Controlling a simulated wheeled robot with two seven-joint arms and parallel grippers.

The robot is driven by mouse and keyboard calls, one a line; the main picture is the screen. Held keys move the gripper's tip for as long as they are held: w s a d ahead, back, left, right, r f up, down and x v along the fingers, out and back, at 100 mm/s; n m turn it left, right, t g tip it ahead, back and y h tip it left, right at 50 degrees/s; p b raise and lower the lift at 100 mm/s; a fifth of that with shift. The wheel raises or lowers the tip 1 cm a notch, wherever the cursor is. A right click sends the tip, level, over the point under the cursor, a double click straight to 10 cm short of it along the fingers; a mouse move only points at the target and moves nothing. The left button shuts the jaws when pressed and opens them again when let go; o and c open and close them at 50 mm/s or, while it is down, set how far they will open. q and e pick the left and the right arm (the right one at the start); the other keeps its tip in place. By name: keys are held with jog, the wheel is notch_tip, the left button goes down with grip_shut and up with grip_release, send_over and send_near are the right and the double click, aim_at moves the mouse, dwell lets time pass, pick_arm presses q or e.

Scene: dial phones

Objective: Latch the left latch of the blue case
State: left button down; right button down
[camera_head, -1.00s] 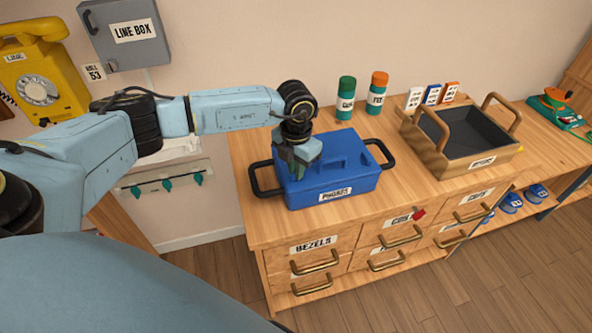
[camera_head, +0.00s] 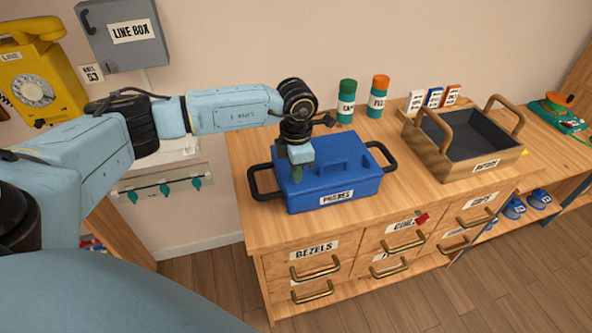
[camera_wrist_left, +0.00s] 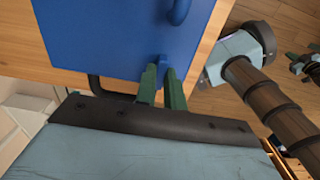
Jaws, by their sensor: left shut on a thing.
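The blue case (camera_head: 345,187), labelled PROBES, sits closed on the wooden cabinet top, with a black handle at each end. My left gripper (camera_head: 297,178) points down over the left part of its lid. In the left wrist view my left gripper (camera_wrist_left: 163,72) has its green fingers nearly together at the edge of the blue case (camera_wrist_left: 110,35). They are shut on a small blue piece at that edge, which looks like the left latch (camera_wrist_left: 163,59). Its exact position is mostly hidden by the fingers. What looks like my right gripper (camera_wrist_left: 306,62) is small at the right edge.
Behind the case stand a green-capped bottle (camera_head: 346,100) and an orange-capped bottle (camera_head: 378,96). A wooden tray (camera_head: 440,160) with tall handles stands to the right. The cabinet top (camera_head: 420,205) is bare in front of the tray.

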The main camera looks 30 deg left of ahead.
dwell(0.3)
pick_arm(q)
jog(key=c, duration=1.5)
grip_release()
notch_tip(320, 180, up, 14)
jog(key=shift+f, duration=0.25)
